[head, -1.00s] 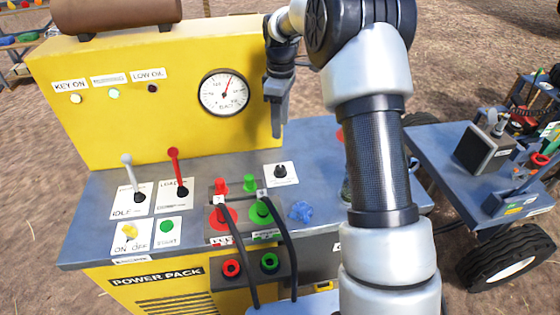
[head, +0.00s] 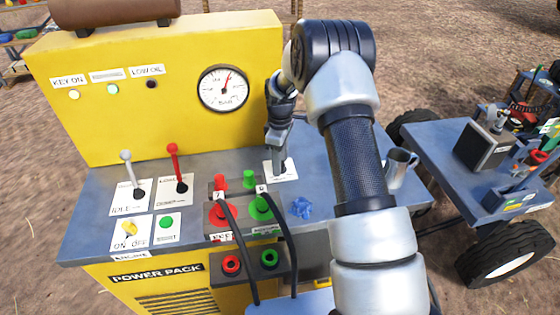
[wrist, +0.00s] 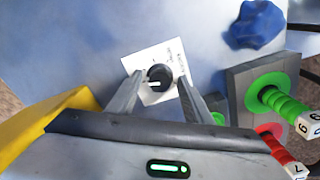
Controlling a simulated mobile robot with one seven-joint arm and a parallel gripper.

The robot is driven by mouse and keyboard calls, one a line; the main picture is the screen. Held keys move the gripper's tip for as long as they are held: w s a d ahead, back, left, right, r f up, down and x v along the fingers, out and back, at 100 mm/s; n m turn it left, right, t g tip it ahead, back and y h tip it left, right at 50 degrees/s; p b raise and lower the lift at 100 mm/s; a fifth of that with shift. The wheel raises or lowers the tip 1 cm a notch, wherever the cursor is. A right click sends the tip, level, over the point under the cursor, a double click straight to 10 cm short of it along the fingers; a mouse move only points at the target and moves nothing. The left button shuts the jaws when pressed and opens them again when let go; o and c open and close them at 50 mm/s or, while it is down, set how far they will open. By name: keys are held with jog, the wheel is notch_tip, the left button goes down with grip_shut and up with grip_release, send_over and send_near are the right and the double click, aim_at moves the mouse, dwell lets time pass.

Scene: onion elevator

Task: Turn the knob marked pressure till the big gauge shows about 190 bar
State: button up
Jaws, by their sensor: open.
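The pressure knob (wrist: 159,77) is a small black knob with a white pointer mark on a white label plate (wrist: 142,58). In the wrist view it sits between and just beyond the two fingertips of my gripper (wrist: 160,85), which is open. Whether the fingers touch it I cannot tell. In the head view my gripper (head: 279,168) points down over the label plate (head: 288,176) and covers most of the knob. The big gauge (head: 223,88) is a round white dial on the yellow panel. Its red needle points up and slightly right; its numbers are too small to read surely.
A blue crumpled rag (head: 301,208) lies on the deck in front of the knob. Red and green hose couplings (head: 262,208) stand to the left, with black hoses. A grey metal mug (head: 400,168) is to the right. Levers (head: 175,165) stand farther left.

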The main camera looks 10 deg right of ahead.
jog(key=shift+f, duration=0.1)
jog(key=c, duration=1.1)
jog(key=shift+o, duration=0.2)
jog(key=shift+m, duration=0.4)
jog(key=m+b, duration=0.2)
jog(key=m, duration=0.3)
jog(key=shift+m, duration=0.3)
jog(key=m, duration=0.3)
jog(key=shift+b, duration=0.3)
jog(key=shift+m, duration=2)
